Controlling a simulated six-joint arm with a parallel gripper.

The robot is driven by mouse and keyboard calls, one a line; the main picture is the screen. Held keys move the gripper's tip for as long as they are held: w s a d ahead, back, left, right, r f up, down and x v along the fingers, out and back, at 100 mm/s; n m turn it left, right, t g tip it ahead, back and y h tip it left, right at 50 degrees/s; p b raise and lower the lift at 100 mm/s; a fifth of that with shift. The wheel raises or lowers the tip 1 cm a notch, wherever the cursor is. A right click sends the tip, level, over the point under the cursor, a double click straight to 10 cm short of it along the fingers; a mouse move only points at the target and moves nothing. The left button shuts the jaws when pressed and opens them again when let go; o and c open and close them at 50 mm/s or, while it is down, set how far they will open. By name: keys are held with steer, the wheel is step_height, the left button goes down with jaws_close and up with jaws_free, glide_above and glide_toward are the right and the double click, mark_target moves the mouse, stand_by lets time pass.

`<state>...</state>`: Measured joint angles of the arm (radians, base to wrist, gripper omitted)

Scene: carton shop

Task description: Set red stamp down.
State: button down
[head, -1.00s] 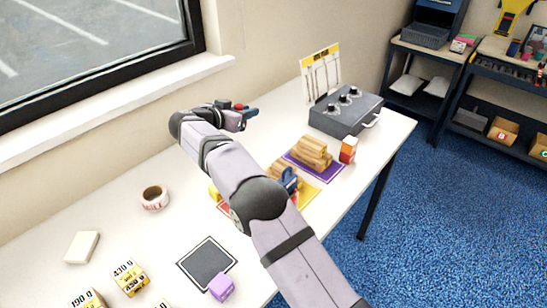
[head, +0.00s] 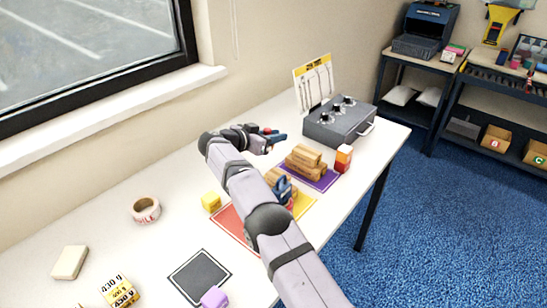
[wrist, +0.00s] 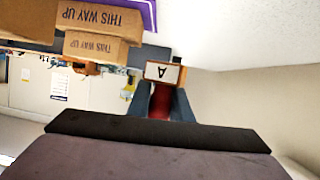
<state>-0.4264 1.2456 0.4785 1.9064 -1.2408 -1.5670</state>
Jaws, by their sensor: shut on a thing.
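My gripper (head: 276,138) is over the far part of the white table, left of the grey box with knobs. It is shut on the red stamp (head: 266,130). In the wrist view the red stamp (wrist: 160,101) is between the two fingers, with a pale face marked "A" (wrist: 163,72) at its end. Brown cartons (wrist: 97,20) are to the left of the stamp in that view. I cannot tell whether the stamp touches the table.
A yellow block (head: 211,201), tape roll (head: 146,210) and dark pad (head: 199,277) are nearer.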

mark_target(275, 160)
steer(key=shift+f, duration=3.3)
steer(key=shift+f, duration=0.15)
